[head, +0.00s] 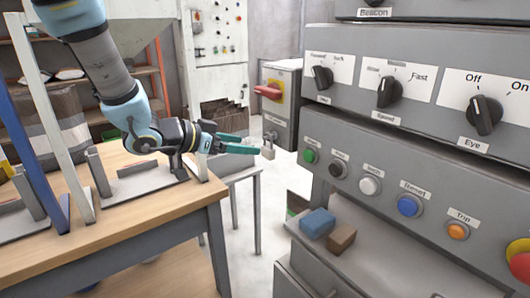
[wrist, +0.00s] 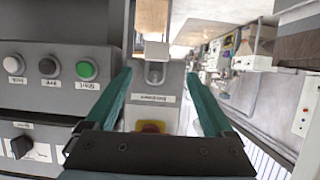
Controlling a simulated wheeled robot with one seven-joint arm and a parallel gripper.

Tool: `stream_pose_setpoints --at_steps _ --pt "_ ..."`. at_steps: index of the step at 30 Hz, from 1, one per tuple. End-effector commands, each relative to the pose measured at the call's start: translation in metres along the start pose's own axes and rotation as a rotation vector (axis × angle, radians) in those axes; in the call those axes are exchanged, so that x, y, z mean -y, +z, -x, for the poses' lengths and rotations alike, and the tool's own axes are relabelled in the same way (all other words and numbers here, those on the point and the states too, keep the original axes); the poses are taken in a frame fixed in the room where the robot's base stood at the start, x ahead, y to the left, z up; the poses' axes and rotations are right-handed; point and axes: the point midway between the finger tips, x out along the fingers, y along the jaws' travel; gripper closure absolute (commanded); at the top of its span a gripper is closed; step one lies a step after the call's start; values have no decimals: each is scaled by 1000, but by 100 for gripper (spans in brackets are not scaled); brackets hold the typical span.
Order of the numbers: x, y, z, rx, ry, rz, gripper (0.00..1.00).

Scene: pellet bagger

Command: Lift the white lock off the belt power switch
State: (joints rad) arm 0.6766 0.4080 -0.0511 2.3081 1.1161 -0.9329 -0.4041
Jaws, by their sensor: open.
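The white lock (head: 268,153) hangs at the lower front of the belt power switch (head: 281,95), a grey box with a red handle on a yellow plate. My gripper (head: 251,144) is open, with its teal fingers pointing right at the lock, level with it and close to it. In the wrist view, which looks upside down, the pale lock body (wrist: 157,50) and its shackle lie ahead, between the lines of the two fingers. The switch's red and yellow handle (wrist: 152,127) is partly hidden by my gripper there. No contact is visible.
A grey control panel (head: 400,165) with knobs and buttons fills the right side. A blue block (head: 317,222) and a brown block (head: 342,238) lie on a ledge below it. A wooden table (head: 150,225) stands at left under my arm. Open floor shows between them.

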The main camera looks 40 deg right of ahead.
Motion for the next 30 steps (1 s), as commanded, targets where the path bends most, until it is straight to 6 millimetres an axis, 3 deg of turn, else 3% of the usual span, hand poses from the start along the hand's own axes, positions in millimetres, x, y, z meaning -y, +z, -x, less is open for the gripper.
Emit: stream_pose_setpoints --at_steps 18,27,30 --pt "-7 5 -67 1 -4 0 12" --pt "-6 6 -72 1 -5 0 12" --pt "-6 6 -72 1 -5 0 24"
